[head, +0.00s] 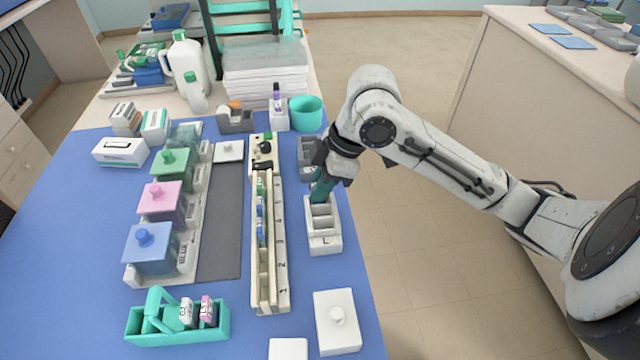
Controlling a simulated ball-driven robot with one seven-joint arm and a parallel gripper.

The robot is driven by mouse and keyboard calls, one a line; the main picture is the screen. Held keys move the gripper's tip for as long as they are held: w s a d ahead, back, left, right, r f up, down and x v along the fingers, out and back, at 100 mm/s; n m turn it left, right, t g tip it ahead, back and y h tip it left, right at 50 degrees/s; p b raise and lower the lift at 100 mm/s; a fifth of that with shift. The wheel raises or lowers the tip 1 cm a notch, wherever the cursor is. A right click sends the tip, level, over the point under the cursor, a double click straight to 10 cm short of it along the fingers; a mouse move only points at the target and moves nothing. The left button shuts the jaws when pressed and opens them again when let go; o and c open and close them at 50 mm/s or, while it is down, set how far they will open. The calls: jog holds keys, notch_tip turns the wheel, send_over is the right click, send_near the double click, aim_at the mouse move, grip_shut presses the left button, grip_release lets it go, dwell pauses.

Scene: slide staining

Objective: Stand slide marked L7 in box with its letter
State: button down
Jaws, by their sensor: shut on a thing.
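My gripper (322,188) points down over the far part of a white box (325,243) that bears a letter like L on its near face. It is shut on a slide, which is mostly hidden by the fingers and the box; I cannot read its mark. The fingertips are at the box's far slot, and I cannot tell whether the slide touches the box floor. The box's nearer slots look empty.
A long slide rack (283,270) with several slides stands left of the box. A teal carrier (150,338) holds slides with coloured ends. Staining jars (150,262) with coloured lids stand further left. A white lid (337,325) lies in front of the box. Bare floor lies right.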

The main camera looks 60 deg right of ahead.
jog(key=shift+f+b, duration=0.3)
jog(key=c, duration=1.1)
grip_release()
jog(key=shift+o, duration=0.2)
jog(key=v, duration=1)
jog(key=shift+s+r+p, duration=0.15)
jog(key=shift+r+p, duration=0.2)
jog(key=shift+p, duration=0.05)
